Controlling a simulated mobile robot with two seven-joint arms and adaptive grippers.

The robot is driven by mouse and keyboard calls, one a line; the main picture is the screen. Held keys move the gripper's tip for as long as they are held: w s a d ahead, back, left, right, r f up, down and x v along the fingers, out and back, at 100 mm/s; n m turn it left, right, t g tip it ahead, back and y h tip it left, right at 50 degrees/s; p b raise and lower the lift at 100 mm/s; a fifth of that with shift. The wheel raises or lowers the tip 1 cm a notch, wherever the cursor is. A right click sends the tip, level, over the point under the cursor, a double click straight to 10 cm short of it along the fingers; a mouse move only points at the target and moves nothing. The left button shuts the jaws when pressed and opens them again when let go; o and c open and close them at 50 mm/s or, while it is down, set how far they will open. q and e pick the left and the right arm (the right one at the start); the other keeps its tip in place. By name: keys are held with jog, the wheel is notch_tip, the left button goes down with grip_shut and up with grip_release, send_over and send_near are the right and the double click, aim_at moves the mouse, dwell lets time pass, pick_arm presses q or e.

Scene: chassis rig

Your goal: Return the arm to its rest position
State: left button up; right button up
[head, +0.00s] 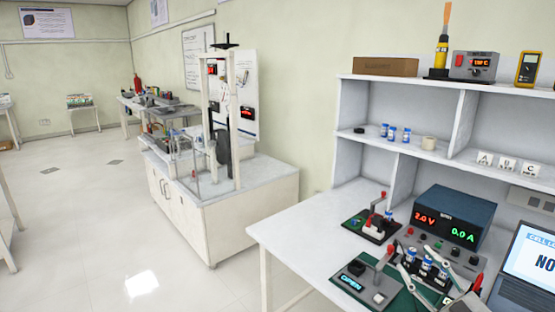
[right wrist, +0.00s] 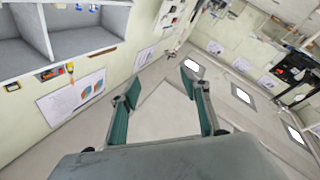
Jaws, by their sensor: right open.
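My right gripper (right wrist: 158,82) shows in the right wrist view. Its two teal-padded fingers stand wide apart with nothing between them. Beyond the fingers are only pale wall and floor, seen at a strong tilt, so it touches nothing there. In the head view I cannot clearly make out the right gripper; a dark and red shape at the bottom right edge is too cut off to tell. My left gripper is not in view.
A shelf (head: 420,84) rises behind. Open floor (head: 95,225) lies left.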

jog(key=s+a+f+g+h, duration=0.1)
jog(key=s+f+g, duration=0.2)
jog(key=s+f, duration=0.65)
jog(key=s+a+f+g+h, duration=0.15)
jog(key=s+f+g, duration=0.4)
jog(key=f, duration=0.75)
jog(key=s+a+f+g+h, duration=0.1)
jog(key=s+a+f+g, duration=0.1)
jog(key=s+f, duration=0.8)
jog(key=w+a+m+t, duration=0.1)
jog(key=a+m, duration=0.4)
jog(key=a, duration=0.6)
jog(key=shift+w+a+m+y, duration=0.2)
jog(key=shift+w+m+y, duration=0.15)
jog(key=shift+w+m, duration=0.05)
jog(key=shift+t, duration=0.25)
